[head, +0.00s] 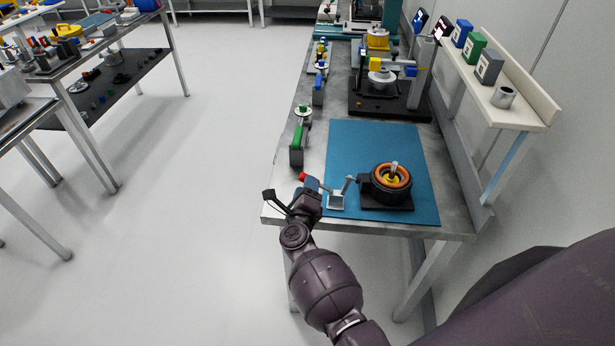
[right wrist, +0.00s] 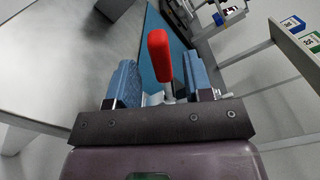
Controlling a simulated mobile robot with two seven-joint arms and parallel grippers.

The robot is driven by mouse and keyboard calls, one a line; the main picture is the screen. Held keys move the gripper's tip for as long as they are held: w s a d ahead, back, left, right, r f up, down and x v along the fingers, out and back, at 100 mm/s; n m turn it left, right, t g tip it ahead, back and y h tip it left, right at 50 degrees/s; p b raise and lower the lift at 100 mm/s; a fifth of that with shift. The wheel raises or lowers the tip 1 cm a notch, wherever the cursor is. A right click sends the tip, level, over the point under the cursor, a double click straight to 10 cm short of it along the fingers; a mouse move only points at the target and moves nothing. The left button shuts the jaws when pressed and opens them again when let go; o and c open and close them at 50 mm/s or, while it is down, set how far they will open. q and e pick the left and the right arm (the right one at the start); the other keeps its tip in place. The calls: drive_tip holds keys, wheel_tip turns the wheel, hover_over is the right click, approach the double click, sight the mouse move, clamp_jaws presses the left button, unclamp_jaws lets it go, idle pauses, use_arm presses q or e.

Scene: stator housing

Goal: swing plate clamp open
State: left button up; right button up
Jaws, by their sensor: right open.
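The plate clamp (head: 337,201) is a small silver bracket with a linkage, on the blue mat (head: 385,142) beside the stator housing. Its red handle (head: 303,177) sticks out to the left, near the table's edge. The stator housing (head: 391,181) is a dark round body with an orange ring, on a black plate (head: 388,206). My right gripper (head: 311,186) is at the handle. In the right wrist view my right gripper (right wrist: 160,80) has its blue fingers apart, with the red handle (right wrist: 158,55) between them and visible gaps on both sides. My left gripper is out of view.
Green (head: 297,145) and blue (head: 318,90) parts line the table's left edge. A black fixture base (head: 390,98) stands behind the mat. A shelf (head: 515,108) with coloured boxes runs along the right wall. Open floor lies to the left.

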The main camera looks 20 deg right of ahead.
drive_tip(key=shift+v, duration=1.1)
drive_tip(key=shift+w+a+n+y, duration=0.2)
drive_tip(key=shift+n+y, duration=0.1)
drive_tip(key=shift+n, duration=0.2)
drive_tip(key=w+a+r+n+t+y, duration=0.25)
drive_tip(key=a+r+n+y, duration=0.2)
drive_tip(key=n, duration=0.55)
drive_tip(key=s+d+f+n+g+y, duration=0.1)
drive_tip(key=s+d+f+n+g, duration=0.1)
drive_tip(key=s+n, duration=0.4)
drive_tip(key=s+d+f+n+g+y, duration=0.2)
drive_tip(key=s+d+f+n, duration=0.2)
drive_tip(key=s, duration=0.9)
drive_tip(key=s+d+f+n+g+y, duration=0.1)
drive_tip(key=s+d+f+n+g, duration=0.1)
drive_tip(key=s+f+n, duration=0.3)
drive_tip(key=s+d+n, duration=0.1)
drive_tip(key=s+n, duration=0.3)
drive_tip(key=n, duration=0.1)
drive_tip(key=shift+s+b, duration=0.15)
drive_tip(key=shift+b, duration=0.25)
